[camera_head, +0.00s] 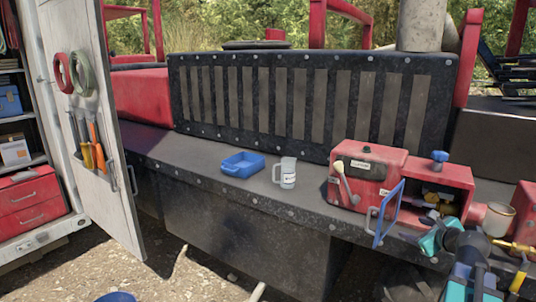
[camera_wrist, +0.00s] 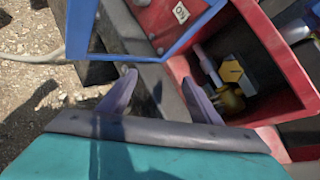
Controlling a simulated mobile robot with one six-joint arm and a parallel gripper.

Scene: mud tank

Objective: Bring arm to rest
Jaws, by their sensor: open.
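My gripper (camera_wrist: 160,98) is open and empty in the wrist view, with its two purple-grey fingers apart. It is close to the open blue-framed door (camera_wrist: 150,28) of the red box, and the box's opening (camera_wrist: 245,75) is just to the right. In the head view my teal and dark arm (camera_head: 468,248) is at the lower right, in front of the red box (camera_head: 372,165). The blue door frame (camera_head: 388,212) stands out from the box. The fingertips are hard to make out in the head view.
A blue tray (camera_head: 243,164) and a white measuring jug (camera_head: 288,172) stand on the dark ledge (camera_head: 205,160). Yellow brass fittings (camera_head: 446,208) show inside the box. A beige cup (camera_head: 498,218) is to its right. An open cabinet door (camera_head: 105,150) with tools is at left.

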